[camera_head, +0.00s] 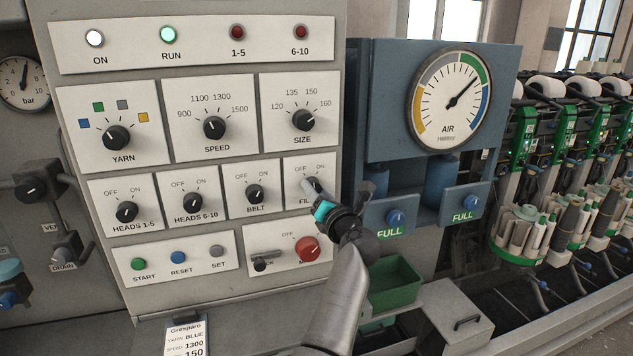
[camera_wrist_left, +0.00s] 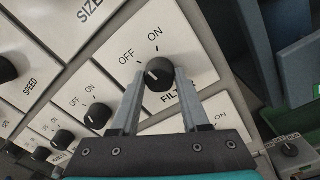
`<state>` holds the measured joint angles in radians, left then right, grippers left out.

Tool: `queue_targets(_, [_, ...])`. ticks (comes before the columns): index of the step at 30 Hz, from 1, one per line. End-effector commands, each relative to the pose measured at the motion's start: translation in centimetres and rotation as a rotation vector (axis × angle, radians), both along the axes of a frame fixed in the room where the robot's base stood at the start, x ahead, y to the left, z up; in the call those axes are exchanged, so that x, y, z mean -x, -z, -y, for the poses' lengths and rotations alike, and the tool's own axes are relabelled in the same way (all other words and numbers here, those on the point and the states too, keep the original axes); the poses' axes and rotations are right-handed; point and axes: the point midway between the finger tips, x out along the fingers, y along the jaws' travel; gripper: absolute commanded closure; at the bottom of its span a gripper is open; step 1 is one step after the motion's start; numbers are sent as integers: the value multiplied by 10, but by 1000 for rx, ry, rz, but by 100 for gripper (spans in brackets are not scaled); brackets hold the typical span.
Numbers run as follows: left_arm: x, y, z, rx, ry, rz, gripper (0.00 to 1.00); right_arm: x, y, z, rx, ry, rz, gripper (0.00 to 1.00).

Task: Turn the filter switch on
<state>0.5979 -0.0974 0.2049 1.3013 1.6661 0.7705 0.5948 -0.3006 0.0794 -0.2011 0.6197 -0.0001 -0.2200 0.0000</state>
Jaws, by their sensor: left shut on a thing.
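The filter switch (camera_wrist_left: 160,77) is a round black knob on a white plate with OFF and ON marks. In the wrist view its white line seems to point toward the OFF side. My left gripper (camera_wrist_left: 156,88) has one finger on each side of the knob and is shut on it. In the head view the left gripper (camera_head: 311,188) reaches up from below to the filter switch (camera_head: 317,184), covering part of the knob and its label. My right gripper is not in view.
The belt knob (camera_head: 255,194) is just left, the size knob (camera_head: 303,120) above, and a red knob (camera_head: 307,247) below. A blue air unit (camera_head: 385,90) with a gauge stands to the right. A green bin (camera_head: 395,286) sits low beside the arm.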

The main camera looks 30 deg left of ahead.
Motion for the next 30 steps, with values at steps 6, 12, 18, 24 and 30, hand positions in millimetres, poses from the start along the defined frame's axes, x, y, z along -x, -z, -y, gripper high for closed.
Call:
queue_targets(6, [0,-4,0,-136,1,-159,100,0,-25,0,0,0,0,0])
queue_targets(12, [0,-4,0,-250,1,-290,100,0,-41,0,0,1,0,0])
queue_targets(18, [0,-3,0,-337,2,-391,100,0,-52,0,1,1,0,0])
queue_targets(24, [0,-2,0,-396,1,-458,100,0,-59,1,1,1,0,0])
queue_targets(30, [0,-2,0,-425,0,-491,100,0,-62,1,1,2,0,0])
